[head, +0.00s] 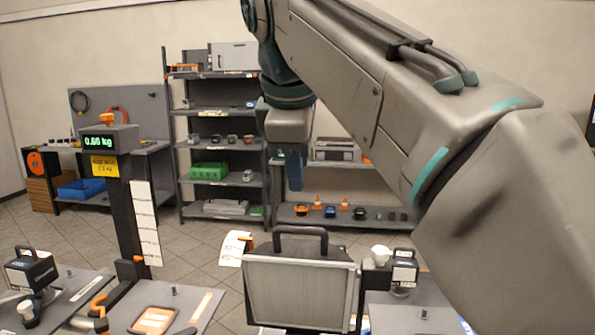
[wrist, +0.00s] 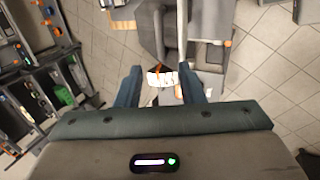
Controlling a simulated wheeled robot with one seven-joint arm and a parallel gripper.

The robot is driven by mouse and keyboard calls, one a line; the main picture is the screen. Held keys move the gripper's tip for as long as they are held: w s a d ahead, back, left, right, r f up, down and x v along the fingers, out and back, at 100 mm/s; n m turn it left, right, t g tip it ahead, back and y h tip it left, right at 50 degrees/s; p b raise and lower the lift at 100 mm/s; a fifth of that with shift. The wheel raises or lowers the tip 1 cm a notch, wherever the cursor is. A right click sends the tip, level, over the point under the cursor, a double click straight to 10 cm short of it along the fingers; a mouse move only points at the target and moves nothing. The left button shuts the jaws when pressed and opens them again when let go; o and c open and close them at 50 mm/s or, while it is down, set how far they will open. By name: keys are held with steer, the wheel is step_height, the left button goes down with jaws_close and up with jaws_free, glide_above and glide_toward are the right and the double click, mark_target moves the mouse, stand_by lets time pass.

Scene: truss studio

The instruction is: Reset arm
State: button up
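My arm reaches in from the right of the head view, and my gripper (head: 293,172) hangs from its end, fingers pointing down. In the head view one blue finger shows in front of the shelves; the other is hidden or overlapped. In the wrist view my gripper (wrist: 160,78) shows two blue fingers spread apart. Nothing is held between them; a white paper and the floor show below through the gap.
A grey case with a black handle (head: 301,285) stands front centre. A scale display on a post (head: 107,142) is at left. Black-handled devices stand at left (head: 31,270) and right (head: 403,270). A shelf rack (head: 222,130) stands behind. Tiled floor (head: 200,255) lies open between.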

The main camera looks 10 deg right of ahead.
steer(key=s+d+f+m, duration=0.3)
steer(key=s+f+m, duration=0.1)
steer(key=f, duration=0.8)
steer(key=s+d+f+m+g, duration=0.1)
steer(key=s+d+f+m, duration=0.2)
steer(key=f, duration=0.9)
steer(key=s+d+f+m+g+y, duration=0.1)
steer(key=s+d+f+m, duration=0.3)
steer(key=f+m, duration=0.4)
step_height(320, 180, down, 4)
steer(key=shift+s+r+m, duration=0.1)
steer(key=shift+s+m, duration=0.2)
steer(key=shift+s, duration=0.3)
steer(key=shift+d, duration=0.1)
steer(key=shift+s, duration=0.1)
